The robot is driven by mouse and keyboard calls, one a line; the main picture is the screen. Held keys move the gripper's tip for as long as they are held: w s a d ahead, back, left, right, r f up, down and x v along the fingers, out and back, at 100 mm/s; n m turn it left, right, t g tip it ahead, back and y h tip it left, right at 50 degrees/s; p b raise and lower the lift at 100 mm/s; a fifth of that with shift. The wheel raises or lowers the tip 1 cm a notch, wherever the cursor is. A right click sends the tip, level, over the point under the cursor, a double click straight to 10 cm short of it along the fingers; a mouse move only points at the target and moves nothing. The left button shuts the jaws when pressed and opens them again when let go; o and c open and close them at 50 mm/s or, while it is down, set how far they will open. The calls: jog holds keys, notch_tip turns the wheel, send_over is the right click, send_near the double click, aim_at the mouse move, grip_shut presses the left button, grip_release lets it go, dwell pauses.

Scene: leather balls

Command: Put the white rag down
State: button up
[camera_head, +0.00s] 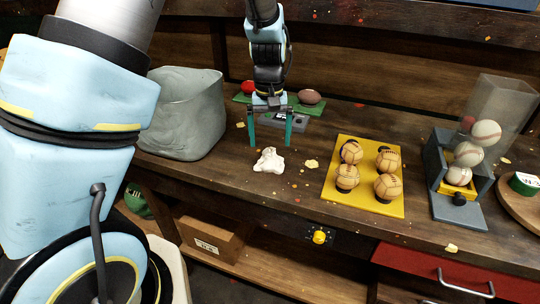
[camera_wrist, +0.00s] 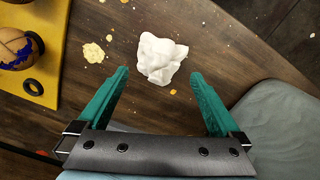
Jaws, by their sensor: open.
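The white rag (camera_head: 268,161) lies crumpled on the wooden workbench (camera_head: 225,170), in front of the grey bin and left of the yellow board. It also shows in the wrist view (camera_wrist: 161,59), resting on the wood just beyond my fingertips. My gripper (camera_head: 270,143) points down over the bench, with its two teal fingers wide apart. In the wrist view my gripper (camera_wrist: 158,76) is empty, and the rag is in line with the gap between the fingers, not gripped.
A grey bin (camera_head: 185,112) stands left of my gripper. A yellow board (camera_head: 335,196) with several tan balls is to the right. Further right is a dispenser (camera_head: 450,190) with white balls. Behind my gripper, a green mat (camera_head: 312,108) holds a brown ball (camera_head: 309,97). Small yellowish scraps dot the bench.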

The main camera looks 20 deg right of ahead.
aim_at(270, 150)
notch_tip(270, 150, up, 5)
jog(key=shift+r+b, duration=0.1)
jog(key=shift+b, duration=0.35)
jog(key=s+a+n+t, duration=0.1)
jog(key=s+a, duration=0.1)
jog(key=a, duration=1.3)
jog(key=s+a+n, duration=0.2)
jog(key=a, duration=1.3)
jog(key=shift+r+t, duration=0.2)
jog(key=shift+t, duration=0.2)
jog(key=shift+w, duration=0.1)
